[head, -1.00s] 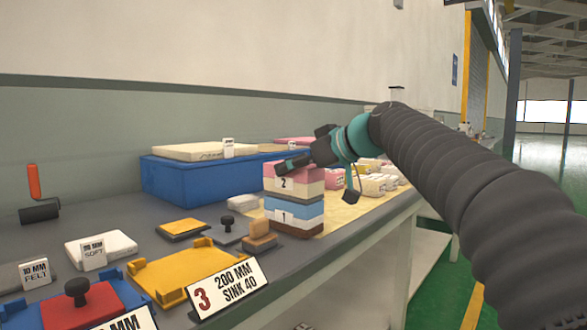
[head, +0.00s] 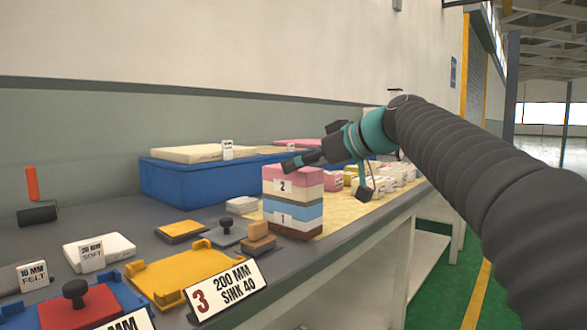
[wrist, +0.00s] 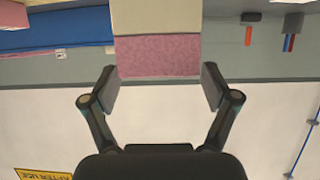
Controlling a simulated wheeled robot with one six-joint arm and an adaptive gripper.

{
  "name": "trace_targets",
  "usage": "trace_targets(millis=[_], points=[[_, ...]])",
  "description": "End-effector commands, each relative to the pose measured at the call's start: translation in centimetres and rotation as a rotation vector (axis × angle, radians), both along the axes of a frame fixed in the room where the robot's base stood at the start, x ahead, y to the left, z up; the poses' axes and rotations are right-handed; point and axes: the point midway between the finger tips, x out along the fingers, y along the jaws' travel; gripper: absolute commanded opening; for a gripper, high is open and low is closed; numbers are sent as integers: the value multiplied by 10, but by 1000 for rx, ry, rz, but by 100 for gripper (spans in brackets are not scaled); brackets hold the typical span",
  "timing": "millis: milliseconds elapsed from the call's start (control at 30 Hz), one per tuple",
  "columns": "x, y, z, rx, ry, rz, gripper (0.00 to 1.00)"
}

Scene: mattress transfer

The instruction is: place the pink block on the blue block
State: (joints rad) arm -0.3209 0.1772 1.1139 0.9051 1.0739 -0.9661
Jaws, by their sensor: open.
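The pink block (head: 293,180), pink over cream with a tag reading 2, rests on top of the blue block (head: 308,212), tagged 1, blue over brown. The two look closely aligned, and the pink block sits level. My gripper (head: 299,162) is just above and behind the pink block's top right side. In the wrist view my gripper (wrist: 156,88) is open, its fingers spread to either side of the pink block's (wrist: 157,55) end, with nothing held between them. The blue block cannot be made out in the wrist view.
A blue bin (head: 185,185) with cream and pink slabs on top stands behind the stack. A yellow tray (head: 180,275), a grey knobbed plate (head: 226,234) and an orange-brown block (head: 258,237) lie at front left. Several small blocks stand behind at right.

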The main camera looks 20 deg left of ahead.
Motion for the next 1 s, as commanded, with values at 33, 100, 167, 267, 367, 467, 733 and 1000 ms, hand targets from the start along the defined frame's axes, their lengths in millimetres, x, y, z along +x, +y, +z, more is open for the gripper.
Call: trace_targets(millis=[33,100,167,267,367,467,733,1000], points=[[-4,-11,5,0,-2,-4,86],[-9,-23,10,0,-1,-3,86],[-14,-34,15,1,-2,-4,86],[-20,-49,22,0,-2,-2,86],[-25,-62,28,0,-2,-2,86],[-29,-70,32,1,-1,-1,86],[-33,-77,35,0,0,1,86],[-39,-89,22,-22,43,-51,86]])
